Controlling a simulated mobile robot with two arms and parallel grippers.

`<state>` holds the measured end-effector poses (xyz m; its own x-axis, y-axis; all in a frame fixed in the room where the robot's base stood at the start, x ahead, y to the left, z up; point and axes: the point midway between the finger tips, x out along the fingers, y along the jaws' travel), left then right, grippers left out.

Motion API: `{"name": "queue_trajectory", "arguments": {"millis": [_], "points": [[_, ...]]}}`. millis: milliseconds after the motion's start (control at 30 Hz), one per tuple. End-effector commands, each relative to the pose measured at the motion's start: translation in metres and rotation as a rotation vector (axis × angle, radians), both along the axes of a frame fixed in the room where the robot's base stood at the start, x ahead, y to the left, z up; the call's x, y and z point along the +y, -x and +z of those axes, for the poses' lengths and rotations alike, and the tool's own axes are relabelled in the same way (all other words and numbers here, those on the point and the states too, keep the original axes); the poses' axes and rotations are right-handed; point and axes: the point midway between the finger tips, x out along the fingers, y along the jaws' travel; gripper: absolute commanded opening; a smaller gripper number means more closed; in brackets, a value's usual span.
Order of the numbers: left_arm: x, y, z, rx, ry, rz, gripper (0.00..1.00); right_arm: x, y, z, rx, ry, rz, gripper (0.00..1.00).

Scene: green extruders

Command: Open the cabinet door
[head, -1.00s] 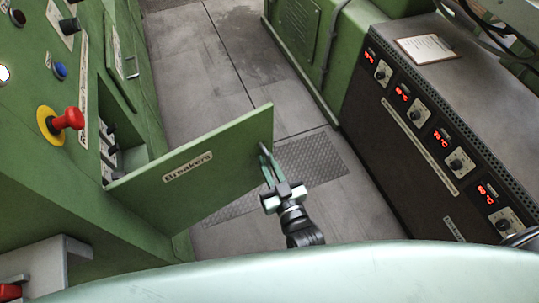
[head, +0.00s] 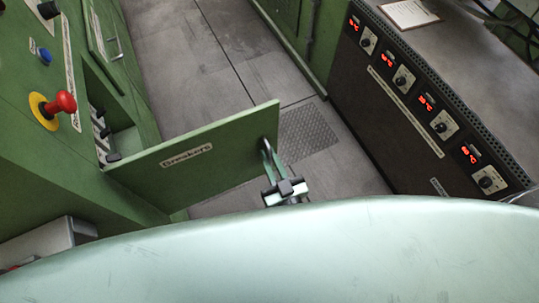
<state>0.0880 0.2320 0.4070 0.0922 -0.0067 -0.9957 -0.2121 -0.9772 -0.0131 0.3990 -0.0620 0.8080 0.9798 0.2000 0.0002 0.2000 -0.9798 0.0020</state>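The green cabinet door (head: 215,160) labelled "Breakers" stands swung well out from the green cabinet (head: 40,130) at the left. Its left edge is at the cabinet, and its opening (head: 112,135) shows dark switches inside. My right gripper (head: 268,150) is at the free right edge of the door, where the handle would be. Its two fingers lie close together and reach the door face. The handle itself is not clearly distinguishable from the fingers, so I cannot tell whether they are closed on it. My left gripper is not in view.
A red emergency knob (head: 61,103) and a blue button (head: 44,55) stick out of the cabinet panel. A dark control unit (head: 400,120) with red displays stands at the right. Grey floor (head: 190,70) lies clear between them. My own pale body fills the bottom.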

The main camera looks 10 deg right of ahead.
Motion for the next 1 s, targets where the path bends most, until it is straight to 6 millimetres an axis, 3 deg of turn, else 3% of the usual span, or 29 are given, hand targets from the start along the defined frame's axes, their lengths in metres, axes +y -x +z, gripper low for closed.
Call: {"name": "queue_trajectory", "arguments": {"millis": [33,67,100,433,800,1000], "points": [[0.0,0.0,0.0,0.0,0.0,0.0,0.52,0.0,0.0,0.001,-0.003,0.0,0.0,0.24],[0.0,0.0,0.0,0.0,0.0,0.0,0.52,0.0,0.0,0.001,-0.003,0.0,0.0,0.32],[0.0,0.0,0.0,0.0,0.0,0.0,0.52,0.0,0.0,0.001,-0.002,0.0,0.0,0.34],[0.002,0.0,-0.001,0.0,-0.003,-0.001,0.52,-0.001,0.003,-0.001,0.001,0.0,0.0,0.34],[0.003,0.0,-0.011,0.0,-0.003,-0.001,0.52,-0.012,0.059,-0.002,0.002,0.0,0.001,0.34],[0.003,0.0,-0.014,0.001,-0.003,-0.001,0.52,-0.015,0.075,0.0,0.0,0.0,0.001,0.34]]}}
